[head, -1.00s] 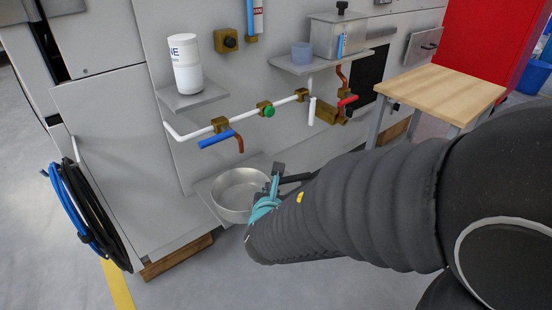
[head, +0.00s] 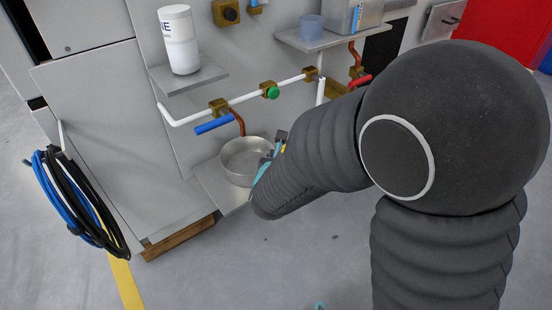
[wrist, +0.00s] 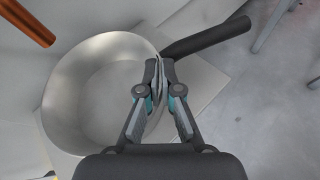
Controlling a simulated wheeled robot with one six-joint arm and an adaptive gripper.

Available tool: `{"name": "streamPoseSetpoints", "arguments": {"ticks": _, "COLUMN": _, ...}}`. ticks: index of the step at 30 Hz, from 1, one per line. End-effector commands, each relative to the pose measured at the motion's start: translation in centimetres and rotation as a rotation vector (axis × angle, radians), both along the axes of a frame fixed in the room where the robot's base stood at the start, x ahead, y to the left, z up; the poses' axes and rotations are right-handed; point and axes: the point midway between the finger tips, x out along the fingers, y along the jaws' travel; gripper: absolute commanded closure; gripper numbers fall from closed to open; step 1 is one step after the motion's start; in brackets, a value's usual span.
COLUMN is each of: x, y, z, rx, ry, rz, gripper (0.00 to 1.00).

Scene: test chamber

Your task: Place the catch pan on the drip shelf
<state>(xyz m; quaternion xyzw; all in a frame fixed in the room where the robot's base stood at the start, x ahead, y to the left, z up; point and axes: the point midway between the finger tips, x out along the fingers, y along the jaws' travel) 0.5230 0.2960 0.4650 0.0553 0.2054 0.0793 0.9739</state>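The catch pan is a round, shallow metal pan (head: 240,162) with a dark handle, seen below the copper spout. The wrist view shows its inside (wrist: 95,90) and the black handle (wrist: 207,36) at upper right. My gripper (wrist: 157,75) is shut on the near-right part of the pan's rim. In the head view, my gripper (head: 270,160) is partly hidden by my arm. The drip shelf (head: 217,190) is a low grey plate on the panel, and the pan appears level over it. I cannot tell whether the pan touches the shelf.
The blue-handled valve (head: 214,125) and copper spout (head: 239,122) are close above the pan. A white bottle (head: 178,40) stands on an upper shelf (head: 190,77). Coiled hoses (head: 75,200) hang at left.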

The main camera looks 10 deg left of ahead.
Motion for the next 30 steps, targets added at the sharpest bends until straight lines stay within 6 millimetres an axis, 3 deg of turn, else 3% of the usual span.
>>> {"name": "streamPoseSetpoints", "arguments": {"ticks": 11, "x": 0.0, "y": 0.0, "z": -0.3, "rx": 0.002, "ry": -0.003, "rz": 0.0, "gripper": 1.0}}
{"name": "streamPoseSetpoints", "arguments": {"ticks": 15, "x": 0.0, "y": 0.0, "z": -0.2, "rx": 0.001, "ry": -0.001, "rz": 0.0, "gripper": 0.69}}
{"name": "streamPoseSetpoints", "arguments": {"ticks": 27, "x": 0.0, "y": 0.0, "z": 0.3, "rx": 0.001, "ry": -0.001, "rz": 0.001, "gripper": 0.69}}
{"name": "streamPoseSetpoints", "arguments": {"ticks": 30, "x": -1.2, "y": -0.1, "z": 0.7, "rx": 0.002, "ry": -0.002, "rz": 0.003, "gripper": 0.69}}
